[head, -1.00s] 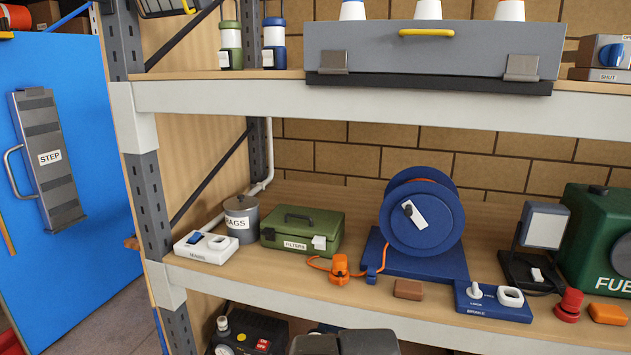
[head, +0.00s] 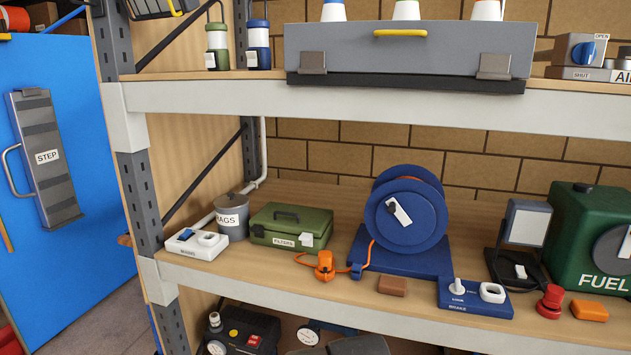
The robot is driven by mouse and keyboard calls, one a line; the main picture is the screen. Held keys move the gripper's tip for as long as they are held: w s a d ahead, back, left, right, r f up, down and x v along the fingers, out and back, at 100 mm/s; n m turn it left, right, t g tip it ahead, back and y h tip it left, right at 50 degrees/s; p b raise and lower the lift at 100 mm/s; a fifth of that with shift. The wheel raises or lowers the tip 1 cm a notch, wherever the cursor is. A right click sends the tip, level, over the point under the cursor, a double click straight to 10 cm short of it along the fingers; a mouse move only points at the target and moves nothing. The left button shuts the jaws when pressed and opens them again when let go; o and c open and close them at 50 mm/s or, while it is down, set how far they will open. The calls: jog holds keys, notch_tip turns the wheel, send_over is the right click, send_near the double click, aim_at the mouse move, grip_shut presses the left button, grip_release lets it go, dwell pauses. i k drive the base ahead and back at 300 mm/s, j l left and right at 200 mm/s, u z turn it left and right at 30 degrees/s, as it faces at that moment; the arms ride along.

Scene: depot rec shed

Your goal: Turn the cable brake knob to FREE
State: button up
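The cable brake knob (head: 458,286) is a small white knob on a blue base plate (head: 476,308) marked BRAKE, at the front of the middle shelf. LOCK is printed just below the knob, and a second small label to its right is hard to read. Which mark the knob points to is too small to tell. The blue cable reel (head: 408,230) stands upright behind it, with a white handle on its face.
A white ring-like piece (head: 492,292) sits right of the knob on the same plate. Nearby are a brown block (head: 392,286), a red knob (head: 550,302), an orange block (head: 590,310), a lamp (head: 525,225) and an orange plug (head: 325,266). The upper shelf edge (head: 380,106) overhangs.

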aim_at(456, 288)
jog(key=z, duration=1.1)
jog(key=i+u, duration=0.25)
jog(key=i, duration=0.25)
jog(key=i+l+u, duration=0.2)
jog(key=i, duration=0.25)
jog(key=j, duration=0.1)
